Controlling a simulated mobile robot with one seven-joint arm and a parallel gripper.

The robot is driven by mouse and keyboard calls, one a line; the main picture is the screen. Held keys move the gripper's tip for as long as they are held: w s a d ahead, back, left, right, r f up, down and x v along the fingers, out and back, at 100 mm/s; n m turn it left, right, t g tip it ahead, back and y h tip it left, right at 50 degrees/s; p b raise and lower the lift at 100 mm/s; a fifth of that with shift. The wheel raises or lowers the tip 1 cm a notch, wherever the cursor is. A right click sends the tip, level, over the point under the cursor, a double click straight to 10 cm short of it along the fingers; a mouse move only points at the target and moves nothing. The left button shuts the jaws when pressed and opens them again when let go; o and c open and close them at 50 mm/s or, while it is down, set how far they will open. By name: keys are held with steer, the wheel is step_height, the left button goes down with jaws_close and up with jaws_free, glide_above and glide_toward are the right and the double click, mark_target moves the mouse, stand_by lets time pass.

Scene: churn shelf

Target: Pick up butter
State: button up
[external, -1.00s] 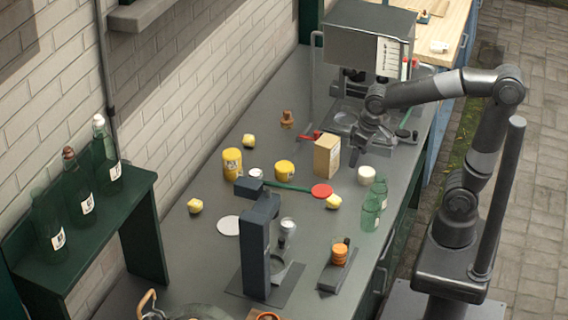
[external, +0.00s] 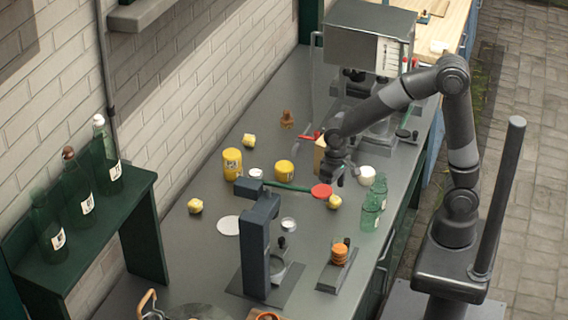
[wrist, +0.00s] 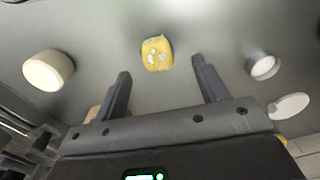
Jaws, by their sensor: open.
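My gripper (external: 346,177) is above the counter near the lump by the red disc. In the wrist view, one yellow lump (wrist: 157,53) with pale patches lies beyond and between the open, empty fingers of my gripper (wrist: 160,77). I cannot tell for certain which lump this is. The gripper touches nothing that I can see.
A red disc (external: 321,190), a white cup (external: 367,174) and green bottles (external: 372,207) stand close to my gripper. A tan carton (external: 320,155) is partly hidden by my arm. Yellow tins (external: 232,162) and a dark stand (external: 260,240) are further left.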

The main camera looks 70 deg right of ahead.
mark_target(334, 197)
step_height(334, 197, down, 5)
steer(key=shift+s+d+f, duration=0.1)
steer(key=shift+d, duration=0.05)
steer(key=c, duration=1.1)
